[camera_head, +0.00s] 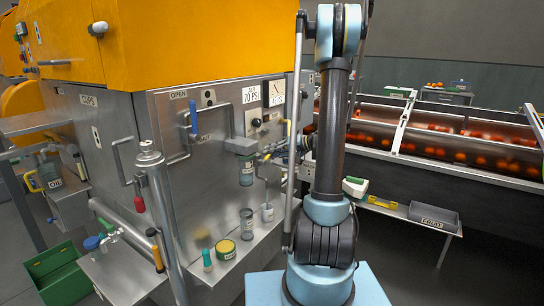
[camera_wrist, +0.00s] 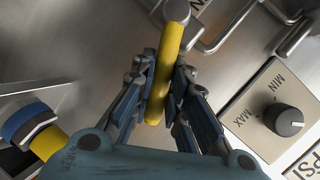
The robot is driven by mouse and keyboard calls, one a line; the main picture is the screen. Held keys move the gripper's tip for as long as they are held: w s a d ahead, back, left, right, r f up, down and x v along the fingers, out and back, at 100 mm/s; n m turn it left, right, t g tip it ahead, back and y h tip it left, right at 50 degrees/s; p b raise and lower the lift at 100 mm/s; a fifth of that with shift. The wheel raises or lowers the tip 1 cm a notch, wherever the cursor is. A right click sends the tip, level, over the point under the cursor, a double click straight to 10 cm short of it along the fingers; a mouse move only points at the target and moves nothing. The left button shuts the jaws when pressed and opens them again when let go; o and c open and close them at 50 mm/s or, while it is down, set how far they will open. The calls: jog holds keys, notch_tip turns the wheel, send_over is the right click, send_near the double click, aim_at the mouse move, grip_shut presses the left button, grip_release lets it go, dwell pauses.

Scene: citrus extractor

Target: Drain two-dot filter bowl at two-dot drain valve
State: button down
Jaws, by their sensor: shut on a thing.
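My gripper (camera_wrist: 160,88) is shut on a yellow handle (camera_wrist: 168,60) with a grey rounded end, close to the steel panel in the wrist view. A clear filter bowl (camera_head: 246,171) with a grey-green top hangs from the pipework on the panel. I cannot read any dot mark on the bowl or handle, so I cannot tell which is two-dot. Whether the bowl holds liquid is unclear.
A MIN–MAX knob (camera_wrist: 289,121) sits right of the handle in the wrist view. A blue lever (camera_head: 193,117) is mounted under the OPEN label. Cups (camera_head: 247,223) and a yellow-lidded tin (camera_head: 225,249) stand on the steel ledge below. A conveyor of oranges (camera_head: 440,144) lies right.

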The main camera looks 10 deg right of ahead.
jog(key=shift+s, duration=0.2)
dwell(0.4)
jog(key=c, duration=1.5)
grip_release()
jog(key=shift+c, duration=0.2)
jog(key=shift+w, duration=0.1)
jog(key=shift+r, duration=0.1)
jog(key=v, duration=1.1)
jog(key=shift+s+d, duration=0.3)
jog(key=shift+r, duration=0.1)
